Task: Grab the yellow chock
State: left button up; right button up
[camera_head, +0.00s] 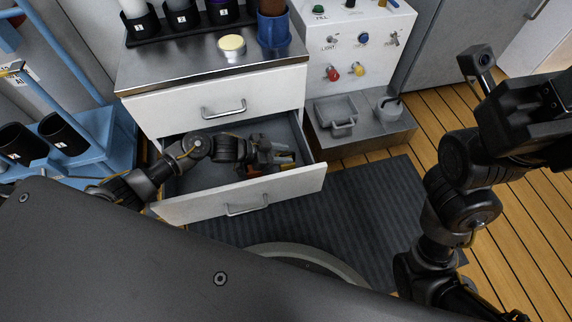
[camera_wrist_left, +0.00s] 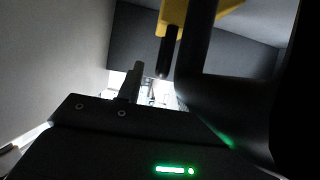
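A yellow piece (camera_wrist_left: 205,14), which looks like the yellow chock, shows at the top of the left wrist view, partly hidden by a dark finger-like part. In the head view my left gripper (camera_head: 276,157) is down inside the open lower drawer (camera_head: 240,203), near its right side. Small orange-red and tan pieces show beside it there; which one is the chock is unclear. In the left wrist view the gripper is dark, and whether its fingers touch the yellow piece cannot be told. My right arm is raised at the right, and its fingertips cannot be made out.
The drawer's front and side walls surround my left gripper. The closed upper drawer (camera_head: 215,101) is above it. On the countertop stand a blue mug (camera_head: 273,30), a cream-topped round piece (camera_head: 232,44) and several black cups. A control panel (camera_head: 350,48) stands to the right.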

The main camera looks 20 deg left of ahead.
pick_arm(q)
jog(key=shift+w+d, duration=0.15)
grip_shut()
dwell(1.4)
